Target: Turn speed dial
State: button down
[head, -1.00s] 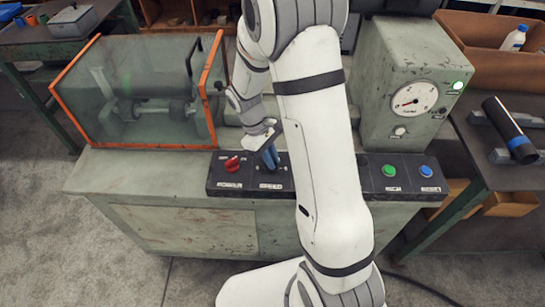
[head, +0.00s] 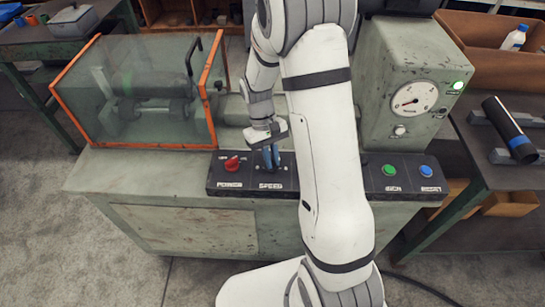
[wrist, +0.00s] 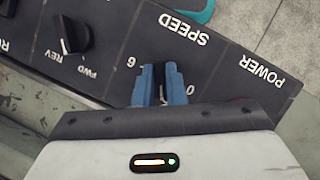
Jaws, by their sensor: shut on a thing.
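In the wrist view my gripper's blue fingers (wrist: 160,80) are shut on the dial. Only a narrow dark strip of the dial shows between them. Its pointer is hidden, so I cannot tell its setting.
Left of the gripper is the red POWER knob (head: 232,163). A black FWD/REV knob (wrist: 70,34) is close by. A green button (head: 389,170) and a blue RESET button (head: 425,171) sit to the right. A clear orange-edged guard (head: 140,95) stands behind. A green lamp (head: 458,85) is lit.

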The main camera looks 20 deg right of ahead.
jog(key=shift+w, duration=0.1)
jog(key=c, duration=1.5)
grip_release()
jog(key=shift+r, duration=0.1)
jog(key=v, duration=0.7)
jog(key=shift+w+r, duration=0.1)
jog(key=shift+r, duration=0.2)
